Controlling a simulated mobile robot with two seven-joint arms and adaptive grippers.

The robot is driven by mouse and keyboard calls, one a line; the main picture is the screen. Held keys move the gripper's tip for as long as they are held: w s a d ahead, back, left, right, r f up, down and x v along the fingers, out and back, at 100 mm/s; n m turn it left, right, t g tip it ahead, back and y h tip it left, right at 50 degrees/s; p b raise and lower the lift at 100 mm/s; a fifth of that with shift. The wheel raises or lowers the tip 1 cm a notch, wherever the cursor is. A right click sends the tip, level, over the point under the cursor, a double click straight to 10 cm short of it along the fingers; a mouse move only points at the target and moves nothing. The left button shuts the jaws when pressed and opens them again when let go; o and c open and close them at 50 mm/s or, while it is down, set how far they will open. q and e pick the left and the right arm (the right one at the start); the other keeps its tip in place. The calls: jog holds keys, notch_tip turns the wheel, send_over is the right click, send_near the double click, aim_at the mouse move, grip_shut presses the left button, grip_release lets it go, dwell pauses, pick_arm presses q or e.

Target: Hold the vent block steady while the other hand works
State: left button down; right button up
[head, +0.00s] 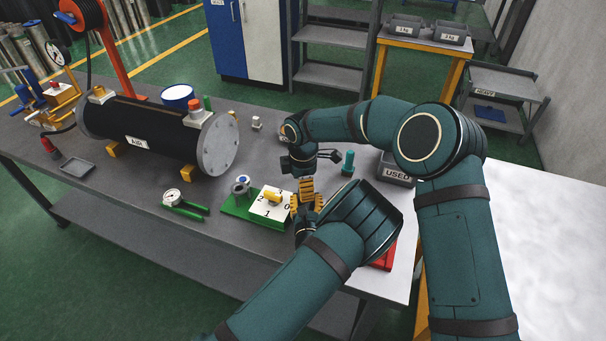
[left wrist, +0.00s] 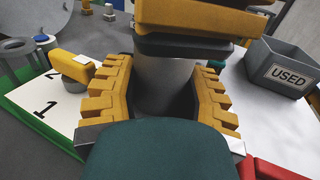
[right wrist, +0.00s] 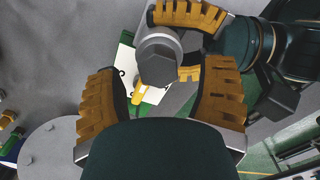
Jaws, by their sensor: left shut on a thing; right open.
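The vent block is a grey rounded piece, seen in the left wrist view (left wrist: 165,85) between my left gripper's yellow fingers (left wrist: 165,100). My left gripper is shut on it. In the right wrist view the block's grey, hexagonal-looking top (right wrist: 158,48) shows beyond my right gripper's fingers (right wrist: 160,90), which are open and apart. My right gripper points down from above; its dark and yellow parts fill the top of the left wrist view. In the head view the yellow fingers of both grippers (head: 305,193) crowd together and hide the block.
Left of the grippers are a numbered white plate (head: 262,212) with a yellow handle and a green-handled gauge (head: 172,197). A black AIR tank (head: 150,130) lies farther left. The USED bin (head: 396,176), a green peg (head: 348,163) and a red thing (head: 384,260) are to the right.

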jog(key=shift+f, duration=0.5)
grip_shut()
jog(key=shift+r, duration=1.25)
dwell(1.7)
jog(key=shift+r, duration=0.85)
pick_arm(q)
jog(key=shift+c, duration=2.1)
grip_release()
notch_tip(320, 180, up, 10)
